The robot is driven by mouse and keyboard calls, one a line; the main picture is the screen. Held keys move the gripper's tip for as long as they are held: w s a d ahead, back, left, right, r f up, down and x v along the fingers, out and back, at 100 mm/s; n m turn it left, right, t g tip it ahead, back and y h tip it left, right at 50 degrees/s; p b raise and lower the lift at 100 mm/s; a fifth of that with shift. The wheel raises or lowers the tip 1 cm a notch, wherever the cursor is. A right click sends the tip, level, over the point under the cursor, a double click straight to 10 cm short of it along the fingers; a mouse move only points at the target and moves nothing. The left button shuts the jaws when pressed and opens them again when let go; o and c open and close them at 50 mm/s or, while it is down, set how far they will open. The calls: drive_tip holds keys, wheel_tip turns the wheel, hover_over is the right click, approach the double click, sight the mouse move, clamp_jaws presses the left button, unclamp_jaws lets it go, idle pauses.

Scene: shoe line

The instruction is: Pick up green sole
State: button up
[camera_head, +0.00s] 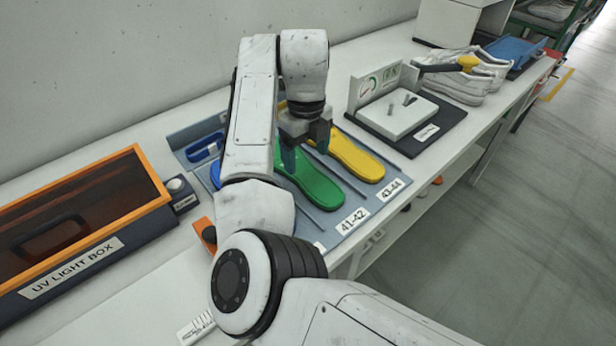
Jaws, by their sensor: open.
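The green sole (315,184) lies in the tray slot labelled 41-42, on a grey-blue tray (352,233). Its far part is hidden behind my gripper and arm. My gripper (305,155) is over the far part of the green sole, pointing down, with its jaws open. I cannot tell whether the fingers touch the sole. A yellow sole (357,160) lies to the right in the slot labelled 43-44. A blue sole (215,175) shows in part to the left, mostly hidden by my arm.
An orange-framed UV light box (75,262) stands at the left of the white bench. A press-like device (400,112) on a dark base stands right of the tray, with white shoes (462,82) beyond it. A wall runs along the back.

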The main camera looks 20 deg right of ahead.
sight(309, 176)
drive_tip(key=f, duration=0.5)
drive_tip(key=shift+s+d+f+p, duration=0.1)
drive_tip(key=shift+d+f+p, duration=0.1)
drive_tip(key=shift+f+p, duration=0.1)
drive_tip(key=c, duration=1)
drive_tip(key=shift+r, duration=0.15)
drive_tip(key=shift+r, duration=0.2)
wheel_tip(309, 176, up, 3)
drive_tip(key=shift+s+f, duration=0.1)
drive_tip(key=s+a+r, duration=0.2)
drive_tip(key=s+r, duration=0.1)
drive_tip(key=s, duration=0.1)
drive_tip(key=s+a+r, duration=0.1)
drive_tip(key=s+r, duration=0.2)
drive_tip(key=s, duration=0.1)
drive_tip(key=s+a+r, duration=0.2)
drive_tip(key=s+r, duration=0.1)
drive_tip(key=s, duration=0.1)
drive_tip(key=shift+s+a+r, duration=0.25)
drive_tip(key=shift+s+a, duration=0.1)
drive_tip(key=shift+s, duration=0.05)
